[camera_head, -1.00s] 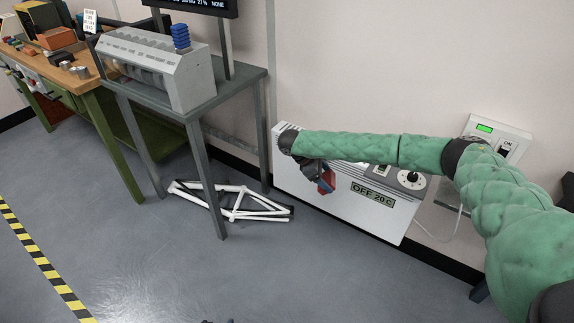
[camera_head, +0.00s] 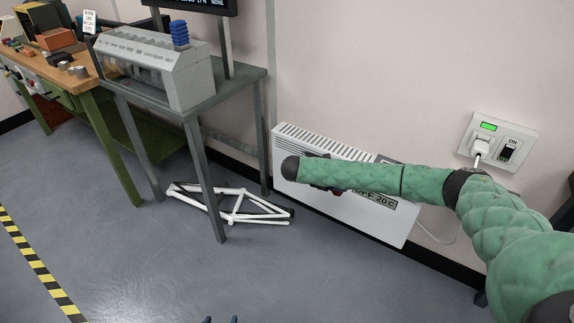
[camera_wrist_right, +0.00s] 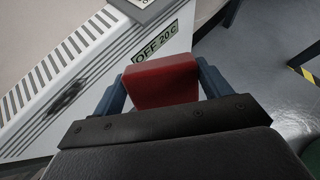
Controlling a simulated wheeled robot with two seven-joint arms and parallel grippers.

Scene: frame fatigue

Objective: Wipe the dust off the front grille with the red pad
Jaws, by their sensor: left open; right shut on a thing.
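The white heater (camera_head: 378,222) stands against the wall in the head view, with a slotted top and an "OFF 20 C" display. In the right wrist view the heater (camera_wrist_right: 115,75) shows a small dark grille patch (camera_wrist_right: 68,95) on its front; I cannot tell how much of that is dust. My right gripper (camera_wrist_right: 162,85) is shut on the red pad (camera_wrist_right: 165,80), which is beside the display in that view. Whether the pad touches the heater is unclear. In the head view my green arm hides most of that gripper. My left gripper (camera_head: 221,320) is open at the bottom edge, only its fingertips showing.
A white bicycle frame (camera_head: 236,208) lies on the floor left of the heater. A grey table (camera_head: 236,82) bears a grey machine (camera_head: 160,68). A wall socket (camera_head: 497,142) with a plug and ON switch is at right. The front floor is open.

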